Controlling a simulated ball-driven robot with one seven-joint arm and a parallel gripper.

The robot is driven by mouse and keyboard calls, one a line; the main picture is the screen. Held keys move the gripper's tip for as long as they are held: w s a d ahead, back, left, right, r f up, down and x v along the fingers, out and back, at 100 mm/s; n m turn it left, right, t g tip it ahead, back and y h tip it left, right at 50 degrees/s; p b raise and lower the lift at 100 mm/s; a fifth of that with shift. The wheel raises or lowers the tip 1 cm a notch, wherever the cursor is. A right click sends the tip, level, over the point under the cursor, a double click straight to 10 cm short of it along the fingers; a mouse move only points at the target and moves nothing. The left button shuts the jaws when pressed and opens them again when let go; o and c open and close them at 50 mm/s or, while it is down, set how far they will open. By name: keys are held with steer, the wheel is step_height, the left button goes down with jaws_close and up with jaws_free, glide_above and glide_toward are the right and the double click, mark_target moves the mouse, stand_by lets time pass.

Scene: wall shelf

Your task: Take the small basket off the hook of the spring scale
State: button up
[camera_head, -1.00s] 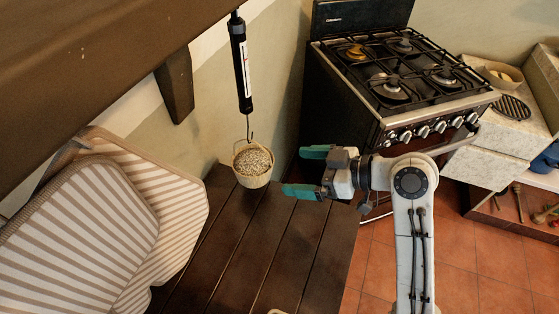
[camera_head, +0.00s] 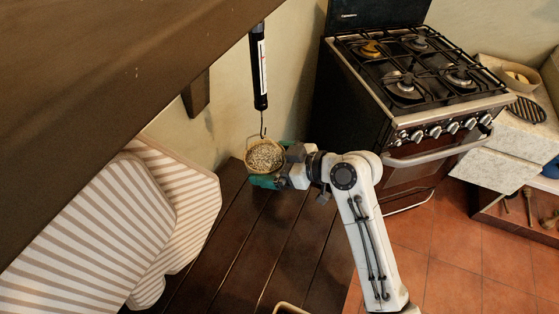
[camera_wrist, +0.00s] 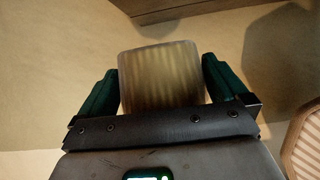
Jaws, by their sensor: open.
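The small basket (camera_head: 265,158) is cream-coloured, filled with pale grains, and hangs below the black spring scale (camera_head: 259,68). Its thin handle meets the scale's hook (camera_head: 263,131) in the head view. My gripper (camera_head: 272,166) is open, with one green finger in front of the basket and the other mostly hidden behind it.
A dark slatted wooden bench (camera_head: 240,250) lies below. Striped cushions (camera_head: 120,225) lean at the left. A dark beam (camera_head: 110,80) crosses the upper left. A black stove (camera_head: 400,100) stands to the right behind my arm.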

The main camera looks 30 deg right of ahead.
steer(key=c, duration=0.9)
steer(key=shift+w+d+r+p, duration=0.1)
steer(key=shift+r+p, duration=0.35)
steer(key=shift+r, duration=0.25)
steer(key=shift+r, duration=0.1)
steer(key=shift+r+p, duration=0.35)
steer(key=shift+r, duration=0.25)
stand_by(0.6)
steer(key=shift+r+p, duration=0.3)
steer(key=shift+p, duration=0.05)
steer(key=shift+r+p, duration=0.15)
steer(key=shift+p, duration=0.8)
